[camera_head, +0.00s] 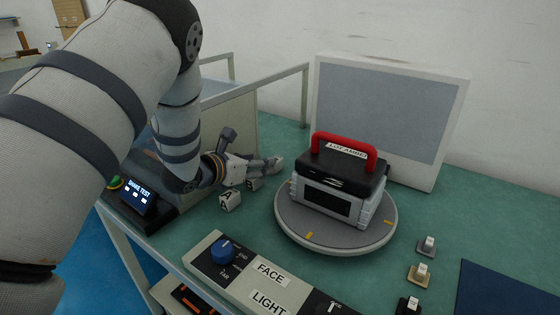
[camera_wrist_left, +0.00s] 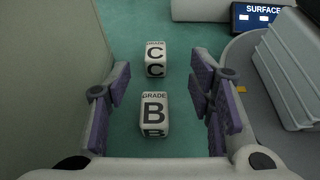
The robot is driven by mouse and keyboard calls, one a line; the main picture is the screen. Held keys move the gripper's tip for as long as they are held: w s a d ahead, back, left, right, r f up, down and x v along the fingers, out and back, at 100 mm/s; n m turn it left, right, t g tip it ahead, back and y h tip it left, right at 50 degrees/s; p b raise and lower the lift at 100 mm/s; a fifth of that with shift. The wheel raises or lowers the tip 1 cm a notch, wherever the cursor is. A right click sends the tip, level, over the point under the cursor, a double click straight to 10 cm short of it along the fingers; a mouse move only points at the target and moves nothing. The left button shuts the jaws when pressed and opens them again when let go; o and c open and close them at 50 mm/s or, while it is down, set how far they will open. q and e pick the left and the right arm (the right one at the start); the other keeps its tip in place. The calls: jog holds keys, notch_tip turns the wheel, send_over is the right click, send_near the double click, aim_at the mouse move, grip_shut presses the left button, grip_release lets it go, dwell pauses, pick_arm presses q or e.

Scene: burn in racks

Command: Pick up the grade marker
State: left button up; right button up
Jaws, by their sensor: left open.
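The grade markers are small white cubes with black letters. Marker B (camera_wrist_left: 154,113) lies between the open fingers of my left gripper (camera_wrist_left: 160,88) in the left wrist view, with space on both sides. Marker C (camera_wrist_left: 155,58) is just beyond it, past the fingertips. Marker A (camera_head: 230,200) sits on the green bench in the head view, in front of my left gripper (camera_head: 264,174). My left gripper is low over the bench, open and holding nothing. In the head view it largely hides the area of B and C. My right gripper is not in view.
A round grey turntable (camera_head: 365,238) carrying a black-topped case (camera_head: 342,174) with a red handle stands right of the gripper. A grey-white panel (camera_head: 388,110) stands behind. A control strip (camera_head: 262,283) with a blue knob is in front. Small switch-like pieces (camera_head: 419,273) are at right.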

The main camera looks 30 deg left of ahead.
pick_arm(q)
jog(key=x, duration=0.2)
jog(key=f+b+x, duration=0.1)
jog(key=x, duration=0.4)
jog(key=shift+s+a+f, duration=0.15)
jog(key=shift+a+f, duration=0.05)
jog(key=shift+a, duration=0.15)
jog(key=shift+w, duration=0.3)
jog(key=shift+r, duration=0.25)
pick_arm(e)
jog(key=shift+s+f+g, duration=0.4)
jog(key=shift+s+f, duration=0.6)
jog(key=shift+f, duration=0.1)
pick_arm(q)
jog(key=c, duration=1.1)
